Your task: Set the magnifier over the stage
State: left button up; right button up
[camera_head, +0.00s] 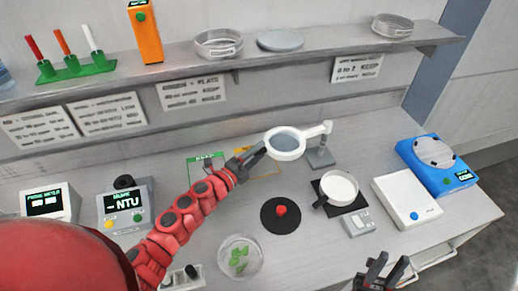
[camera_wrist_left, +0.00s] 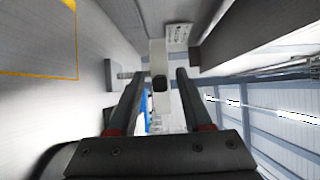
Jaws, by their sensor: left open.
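The magnifier (camera_head: 285,155) is a white ring lens on a white arm above a grey block base (camera_head: 320,158). My left gripper (camera_head: 258,153) is at the ring's left edge; I cannot tell if it touches. In the left wrist view its open fingers (camera_wrist_left: 158,88) stand either side of a white part of the magnifier (camera_wrist_left: 158,50) with a dark tab. The stage is not labelled; a black disc with a red knob (camera_head: 281,211) and a dark plate under a white dish (camera_head: 340,187) lie in front. My right gripper (camera_head: 380,271) appears open and empty at the bottom edge.
A clear dish with green leaves (camera_head: 240,256) sits at the front. White (camera_head: 406,200) and blue (camera_head: 437,163) scales stand right. Meters (camera_head: 126,207) stand left. A shelf (camera_head: 350,45) with a tube rack and dishes runs along the back.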

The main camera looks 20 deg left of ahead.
pick_arm(q)
jog(key=shift+w+d, duration=0.2)
jog(key=shift+w, duration=0.1)
grip_shut()
dwell(1.3)
